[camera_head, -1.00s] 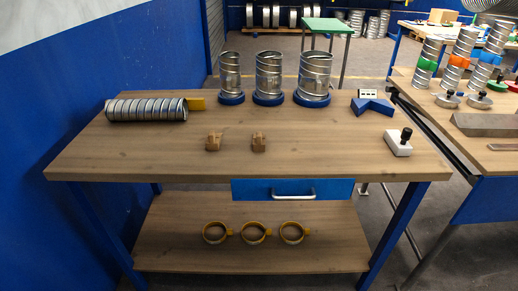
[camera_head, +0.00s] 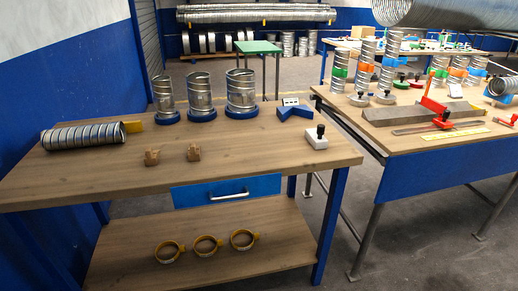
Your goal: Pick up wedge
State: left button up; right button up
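Two small brown wooden blocks, which look like the wedges, sit apart on the wooden workbench (camera_head: 110,172). The left wedge (camera_head: 152,157) and the right wedge (camera_head: 193,153) are near the middle of the bench top, towards its front edge. Neither of my grippers shows in the head view, and nothing touches the wedges.
Several duct sections on blue bases stand behind. A blue V-block (camera_head: 295,112) and white stamp-like tool (camera_head: 316,137) are at right. A second table (camera_head: 395,143) stands further right.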

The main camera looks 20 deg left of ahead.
aim_at(193, 154)
jog(key=z, duration=0.2)
jog(key=i, duration=1.05)
jog(key=u, duration=0.05)
